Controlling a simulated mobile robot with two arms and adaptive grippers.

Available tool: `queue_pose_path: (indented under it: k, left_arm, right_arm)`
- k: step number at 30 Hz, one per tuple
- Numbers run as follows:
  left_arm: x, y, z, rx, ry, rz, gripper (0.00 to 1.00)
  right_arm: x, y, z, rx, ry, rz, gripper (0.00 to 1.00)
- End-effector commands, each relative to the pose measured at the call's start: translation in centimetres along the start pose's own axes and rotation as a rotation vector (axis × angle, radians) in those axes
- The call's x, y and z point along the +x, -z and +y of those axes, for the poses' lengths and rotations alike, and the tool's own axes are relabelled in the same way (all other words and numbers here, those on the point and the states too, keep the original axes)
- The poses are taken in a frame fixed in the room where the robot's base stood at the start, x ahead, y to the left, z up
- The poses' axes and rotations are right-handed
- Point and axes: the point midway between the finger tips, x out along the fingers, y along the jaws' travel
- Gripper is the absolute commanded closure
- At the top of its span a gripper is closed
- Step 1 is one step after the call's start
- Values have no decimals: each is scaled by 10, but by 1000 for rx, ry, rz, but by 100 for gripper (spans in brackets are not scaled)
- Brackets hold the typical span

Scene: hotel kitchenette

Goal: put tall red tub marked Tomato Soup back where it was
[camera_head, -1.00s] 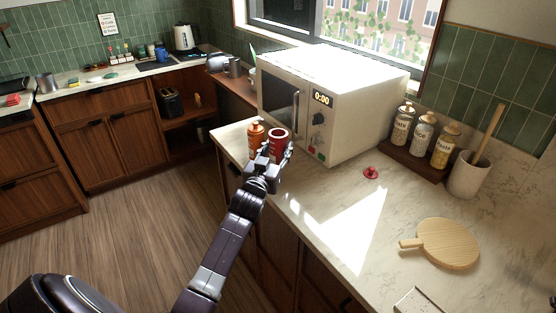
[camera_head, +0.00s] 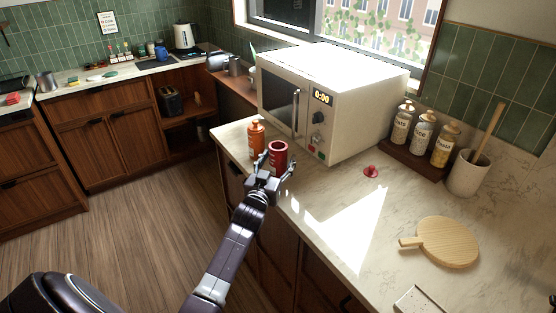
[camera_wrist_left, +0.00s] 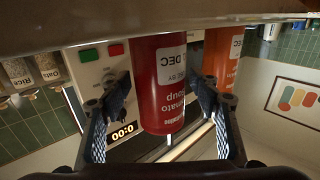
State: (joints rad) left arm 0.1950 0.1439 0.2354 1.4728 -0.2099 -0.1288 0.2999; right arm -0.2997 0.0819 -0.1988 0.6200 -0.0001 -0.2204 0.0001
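The tall red tub (camera_head: 278,156) stands upright on the counter at its left end, in front of the microwave. Its top looks dark and open. In the left wrist view the red tub (camera_wrist_left: 158,85) appears upside down, with part of its Tomato Soup label showing. My left gripper (camera_head: 274,168) is at the near side of the tub, its fingers spread. In the left wrist view the fingers of my left gripper (camera_wrist_left: 160,95) are at either side of the tub, and it looks open. My right gripper is not in view.
An orange bottle (camera_head: 256,139) stands close left of the tub. The white microwave (camera_head: 335,100) is just behind. A small red lid-like piece (camera_head: 371,171), a round wooden board (camera_head: 447,243) and a jar rack (camera_head: 413,160) are to the right. The sunlit counter between is clear.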

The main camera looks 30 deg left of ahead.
Motion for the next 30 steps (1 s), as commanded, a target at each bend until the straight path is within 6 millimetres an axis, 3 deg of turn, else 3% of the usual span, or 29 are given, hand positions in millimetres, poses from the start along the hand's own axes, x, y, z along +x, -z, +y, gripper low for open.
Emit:
queue_pose_path:
  k: [11,24,30]
  left_arm:
    - [-7,1,0,0,0,-1,43]
    - [-86,0,0,1,0,-1,43]
    - [-112,1,0,0,0,-1,43]
  right_arm:
    - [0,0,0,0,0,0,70]
    - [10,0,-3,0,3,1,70]
    - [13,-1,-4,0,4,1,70]
